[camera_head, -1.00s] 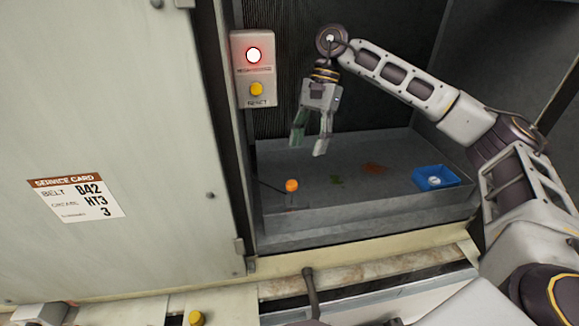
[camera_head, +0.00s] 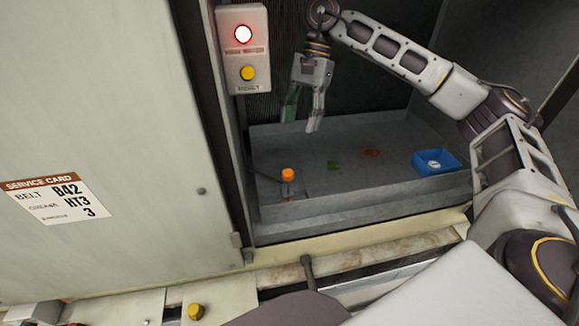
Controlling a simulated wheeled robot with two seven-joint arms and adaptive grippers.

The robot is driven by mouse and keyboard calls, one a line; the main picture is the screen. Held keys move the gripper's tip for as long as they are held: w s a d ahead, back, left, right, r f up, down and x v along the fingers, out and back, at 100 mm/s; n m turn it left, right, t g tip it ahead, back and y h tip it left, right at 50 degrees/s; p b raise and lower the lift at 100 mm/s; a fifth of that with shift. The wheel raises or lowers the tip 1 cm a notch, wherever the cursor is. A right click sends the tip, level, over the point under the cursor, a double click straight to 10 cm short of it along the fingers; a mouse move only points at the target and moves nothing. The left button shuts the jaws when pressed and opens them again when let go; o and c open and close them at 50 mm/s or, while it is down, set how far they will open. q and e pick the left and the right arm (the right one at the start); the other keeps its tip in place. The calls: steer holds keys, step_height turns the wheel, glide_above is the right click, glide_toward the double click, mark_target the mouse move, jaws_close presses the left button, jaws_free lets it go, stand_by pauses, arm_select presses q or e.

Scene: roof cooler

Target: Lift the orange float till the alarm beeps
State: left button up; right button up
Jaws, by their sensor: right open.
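The orange float (camera_head: 288,175) sits at the left front of the grey metal pan (camera_head: 350,208), on a thin dark arm that reaches from the left. My right gripper (camera_head: 301,122) is open and empty above the back left part of the pan, apart from the float. Its fingers point down. The alarm box (camera_head: 247,58) on the left post has a lit red-rimmed lamp (camera_head: 243,34) and a yellow button (camera_head: 248,73) below it. My left gripper does not show.
A blue tray (camera_head: 436,162) with a white round thing inside stands at the right of the pan. Green and reddish-brown patches (camera_head: 372,153) mark the pan floor. A pale panel with a service card (camera_head: 58,200) closes off the left. A pipe (camera_head: 308,272) stands in front of the pan.

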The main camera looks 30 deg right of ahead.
mark_target(289, 171)
steer(key=shift+p+x, duration=1.1)
steer(key=shift+x, duration=5.7)
steer(key=shift+d, duration=0.1)
jaws_close()
